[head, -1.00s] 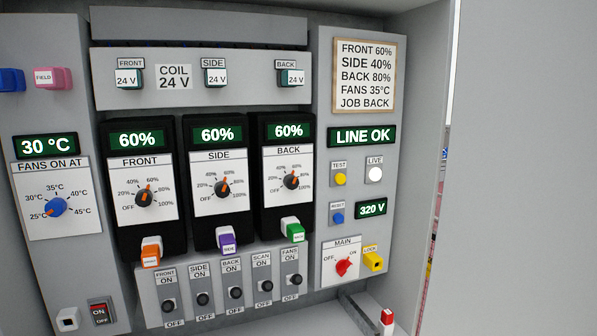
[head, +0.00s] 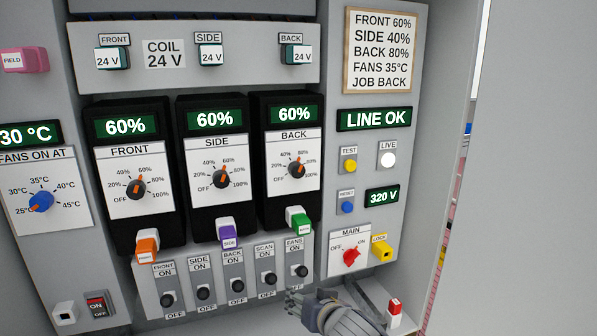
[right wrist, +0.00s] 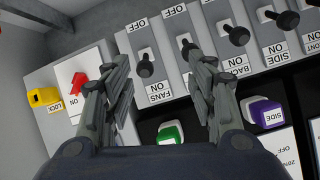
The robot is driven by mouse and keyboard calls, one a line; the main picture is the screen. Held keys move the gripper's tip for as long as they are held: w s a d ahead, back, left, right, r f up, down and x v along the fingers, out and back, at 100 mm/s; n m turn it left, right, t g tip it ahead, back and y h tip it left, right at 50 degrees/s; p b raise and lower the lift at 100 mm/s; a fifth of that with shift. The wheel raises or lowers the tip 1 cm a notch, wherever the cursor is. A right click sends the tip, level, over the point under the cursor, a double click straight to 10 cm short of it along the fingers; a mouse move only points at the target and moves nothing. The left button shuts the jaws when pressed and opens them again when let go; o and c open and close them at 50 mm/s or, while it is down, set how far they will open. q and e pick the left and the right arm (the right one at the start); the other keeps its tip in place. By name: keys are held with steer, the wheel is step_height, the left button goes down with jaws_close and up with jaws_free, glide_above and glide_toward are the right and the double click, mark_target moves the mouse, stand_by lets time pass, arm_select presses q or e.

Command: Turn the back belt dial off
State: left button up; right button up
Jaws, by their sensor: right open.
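The back dial (head: 297,169) is a black knob with an orange pointer on a white BACK plate, OFF mark at its lower left. The pointer stands near 60%. The green screen (head: 294,115) above it reads 60%. My right gripper (head: 292,304) is at the bottom of the head view, below the toggle row and well below the dial. In the right wrist view its fingers (right wrist: 160,75) are spread and empty, in front of the toggle switches. The back dial does not show in the wrist view. My left gripper is not in view.
The front dial (head: 136,187) and side dial (head: 221,179) stand to the left. A green plug (head: 298,220) sits under the back unit, above several toggles. The red main switch (head: 351,256) and yellow lock (head: 381,249) are to the right. A note (head: 382,49) reads BACK 80%.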

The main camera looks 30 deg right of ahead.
steer(key=w+d+r+m+t+h, duration=0.1)
steer(key=w+d+r+t, duration=0.1)
steer(key=r, duration=0.6)
steer(key=w+d+r+m+t, duration=0.2)
steer(key=r, duration=0.6)
steer(key=m+t, duration=0.2)
glide_toward(298, 173)
steer(key=shift+g+h, duration=0.3)
steer(key=p+x, duration=0.1)
steer(key=x, duration=0.1)
steer(key=p+x, duration=0.1)
steer(key=x, duration=0.2)
steer(key=p+x, duration=0.1)
steer(key=x, duration=0.2)
steer(key=shift+w+a+r+p, duration=0.1)
steer(key=shift+w+r+p, duration=0.05)
steer(key=shift+r+p, duration=0.2)
steer(key=shift+w+f, duration=0.1)
steer(key=shift+w, duration=0.65)
steer(key=c, duration=1)
